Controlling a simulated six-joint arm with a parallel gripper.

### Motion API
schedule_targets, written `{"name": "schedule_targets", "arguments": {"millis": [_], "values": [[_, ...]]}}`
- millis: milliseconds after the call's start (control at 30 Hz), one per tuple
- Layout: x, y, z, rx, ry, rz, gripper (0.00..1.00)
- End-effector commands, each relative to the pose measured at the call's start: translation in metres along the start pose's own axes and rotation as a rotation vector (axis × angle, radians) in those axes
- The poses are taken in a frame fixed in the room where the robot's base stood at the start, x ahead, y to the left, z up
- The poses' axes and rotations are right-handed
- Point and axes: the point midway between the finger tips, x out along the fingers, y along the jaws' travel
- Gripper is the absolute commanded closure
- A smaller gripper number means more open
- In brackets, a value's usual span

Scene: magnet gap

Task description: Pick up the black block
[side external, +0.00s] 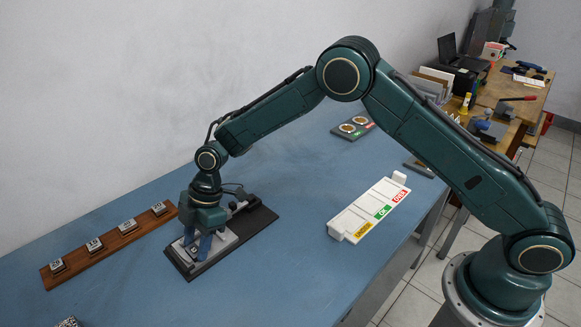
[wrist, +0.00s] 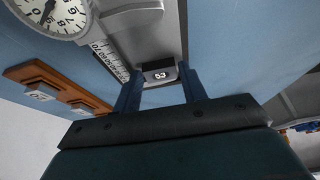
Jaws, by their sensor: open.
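The black block (wrist: 160,77) has a white number label that looks like 53. In the wrist view it sits at the end of a grey measuring fixture, between the tips of my gripper (wrist: 160,80). The two blue fingers are open, one on each side of the block; I cannot tell whether either touches it. In the side view my gripper (side external: 198,248) points down over the fixture, and the block (side external: 194,250) shows only in small part between the fingers.
The fixture stands on a dark base plate (side external: 262,219), with a dial gauge (wrist: 48,12) beside my gripper. A wooden rack (side external: 76,262) with several numbered blocks lies left. A white tray (side external: 357,216) with yellow, green and red labels lies right.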

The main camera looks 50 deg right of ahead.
Motion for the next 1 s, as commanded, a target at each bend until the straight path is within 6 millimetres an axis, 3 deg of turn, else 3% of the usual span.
{"name": "schedule_targets", "arguments": {"millis": [67, 200, 267, 667, 1000], "values": [[0.000, 0.000, 0.000, 0.000, 0.000, 0.000, 0.62], [0.000, 0.000, 0.000, 0.000, 0.000, 0.000, 0.87], [0.000, 0.000, 0.000, 0.000, 0.000, 0.000, 0.91], [-0.007, 0.001, -0.003, -0.001, 0.001, 0.002, 0.91], [-0.048, 0.001, -0.020, -0.002, 0.002, 0.004, 0.91]]}}
